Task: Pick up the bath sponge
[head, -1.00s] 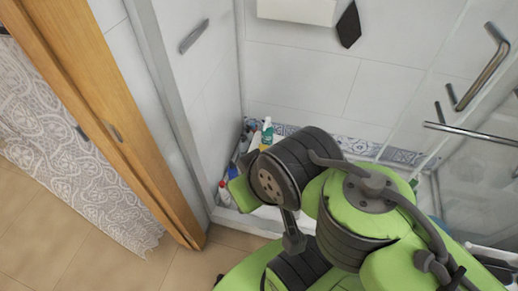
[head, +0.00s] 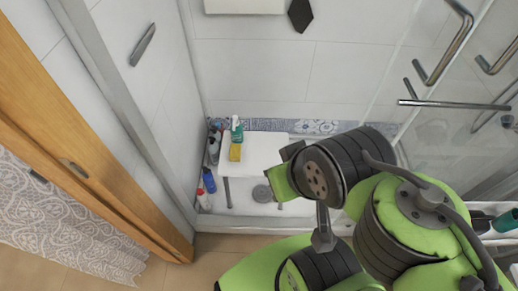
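A small yellow block (head: 235,152), which looks like the bath sponge, rests near the left end of a white stool or bench (head: 265,148) in the shower corner. It is in front of a green bottle with a white top. My arm fills the lower right of the head view. Its forward end, with a dark part and a green part, is to the right of the yellow block and apart from it. The fingers of my gripper cannot be made out behind the round arm joint.
A green bottle (head: 237,131) stands behind the yellow block. Several bottles, one of them blue (head: 209,180), stand along the left wall. Metal bars (head: 455,104) and glass are at the right. A wooden door frame (head: 80,165) and a patterned curtain (head: 60,225) are at the left.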

